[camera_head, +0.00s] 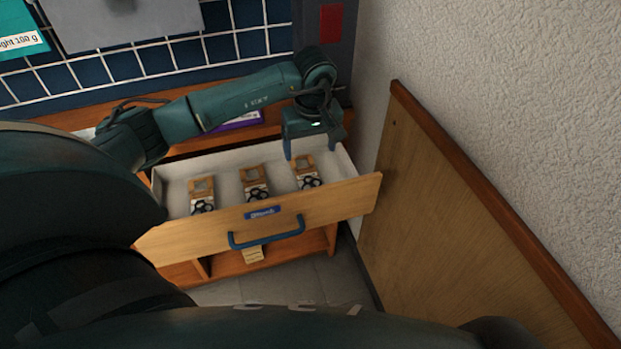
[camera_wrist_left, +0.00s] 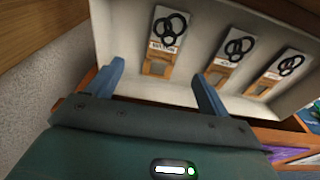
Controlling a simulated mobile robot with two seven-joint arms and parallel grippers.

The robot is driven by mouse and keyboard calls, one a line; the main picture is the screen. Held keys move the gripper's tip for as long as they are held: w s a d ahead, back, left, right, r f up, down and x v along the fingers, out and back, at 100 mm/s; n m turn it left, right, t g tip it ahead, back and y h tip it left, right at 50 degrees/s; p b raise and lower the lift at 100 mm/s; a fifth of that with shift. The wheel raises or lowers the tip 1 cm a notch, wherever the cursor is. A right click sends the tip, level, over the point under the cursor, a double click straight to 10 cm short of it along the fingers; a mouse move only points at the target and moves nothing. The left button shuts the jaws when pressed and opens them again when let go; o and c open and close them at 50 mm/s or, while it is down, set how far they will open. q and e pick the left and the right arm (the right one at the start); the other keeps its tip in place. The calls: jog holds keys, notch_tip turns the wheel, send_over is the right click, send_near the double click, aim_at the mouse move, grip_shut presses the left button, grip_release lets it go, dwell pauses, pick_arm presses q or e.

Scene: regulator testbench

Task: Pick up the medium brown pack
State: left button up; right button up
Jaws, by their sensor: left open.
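Three brown packs with white cards and black rings lie in a row in the open drawer (camera_head: 160,243). They are a left pack (camera_head: 202,196), a middle pack (camera_head: 254,184) and a right pack (camera_head: 307,173). Their size labels are too small to read surely. My left gripper (camera_head: 313,150) is open and empty above the right pack. In the left wrist view, that pack (camera_wrist_left: 165,43) lies just beyond and between the blue fingers (camera_wrist_left: 158,72). The other two packs (camera_wrist_left: 234,51) (camera_wrist_left: 281,72) lie to its right. My right gripper is out of view.
The drawer has a blue handle (camera_head: 266,237) and a small blue label (camera_head: 262,212). A wooden panel (camera_head: 450,220) and a white wall (camera_head: 500,90) stand close on the right. A blue tiled wall (camera_head: 130,65) is behind. A purple item (camera_head: 238,121) lies behind the drawer.

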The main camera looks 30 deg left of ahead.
aim_at(307, 172)
pick_arm(q)
jog(key=f, duration=0.5)
jog(key=a+f+b, duration=0.1)
jog(key=f, duration=0.2)
jog(key=shift+r, duration=0.1)
jog(key=c, duration=1.1)
